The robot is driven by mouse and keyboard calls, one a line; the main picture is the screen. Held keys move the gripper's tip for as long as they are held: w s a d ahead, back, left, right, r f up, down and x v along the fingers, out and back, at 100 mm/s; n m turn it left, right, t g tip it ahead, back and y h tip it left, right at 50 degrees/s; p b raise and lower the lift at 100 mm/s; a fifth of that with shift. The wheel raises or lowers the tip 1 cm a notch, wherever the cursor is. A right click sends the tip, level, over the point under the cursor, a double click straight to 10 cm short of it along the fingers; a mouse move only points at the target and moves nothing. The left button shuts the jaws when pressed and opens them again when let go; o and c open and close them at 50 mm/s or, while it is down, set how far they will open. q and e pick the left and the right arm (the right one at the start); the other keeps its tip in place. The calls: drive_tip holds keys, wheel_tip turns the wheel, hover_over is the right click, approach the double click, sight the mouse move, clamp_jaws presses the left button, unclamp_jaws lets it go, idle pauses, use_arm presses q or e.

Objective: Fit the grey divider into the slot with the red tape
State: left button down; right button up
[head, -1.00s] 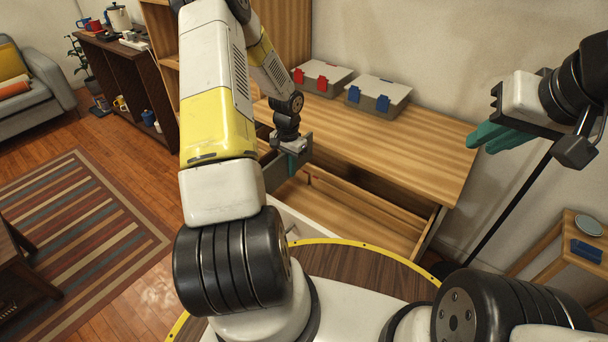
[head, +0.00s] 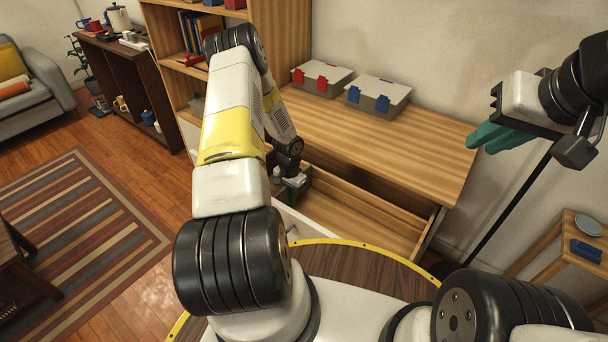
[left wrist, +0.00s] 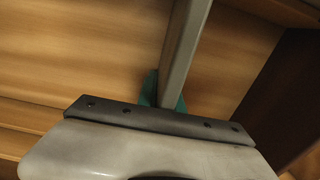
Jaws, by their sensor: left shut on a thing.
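My left gripper (head: 291,182) is low at the left part of the open wooden drawer (head: 362,212). It is shut on the grey divider (left wrist: 187,45), which shows edge-on as a long grey bar between the teal fingertips in the left wrist view. The drawer's wooden floor lies beyond it there. In the head view the divider is mostly hidden by the gripper and arm. I cannot make out the red tape or its slot now, nor whether the divider touches the slot. My right gripper (head: 492,136), with teal fingers, is empty in the air at the right; its opening is unclear.
The wooden cabinet top (head: 400,135) is above the drawer. On it stand a case with red latches (head: 322,78) and a case with blue latches (head: 378,94). A shelf with books (head: 195,35) rises at the back left. The drawer's right part is empty.

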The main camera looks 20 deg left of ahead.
use_arm(q)
drive_tip(key=c, duration=1.5)
unclamp_jaws()
drive_tip(key=shift+f, duration=0.1)
wheel_tip(320, 180, up, 12)
drive_tip(key=shift+f, duration=0.1)
drive_tip(key=s+d+r+n+t, duration=0.1)
drive_tip(key=s+d+r, duration=0.1)
drive_tip(key=r, duration=0.7)
drive_tip(key=s+d+r+t, duration=0.1)
drive_tip(key=s+r, duration=0.1)
drive_tip(key=r, duration=0.8)
drive_tip(key=s+d+r+n+t, duration=0.1)
drive_tip(key=s+d+r, duration=0.1)
drive_tip(key=r, duration=0.7)
drive_tip(key=s+d+r+t, duration=0.1)
drive_tip(key=s+d+r, duration=0.1)
drive_tip(key=s+r, duration=0.2)
drive_tip(key=s+d+r+t+h, duration=0.1)
drive_tip(key=s+d+r, duration=0.2)
drive_tip(key=s, duration=0.5)
drive_tip(key=s+d+r+n+t+h, duration=0.1)
drive_tip(key=s+d+r, duration=0.2)
drive_tip(key=s+r, duration=0.2)
drive_tip(key=shift+s+d+r, duration=0.1)
drive_tip(key=shift+s+r, duration=0.2)
drive_tip(key=shift+s, duration=0.2)
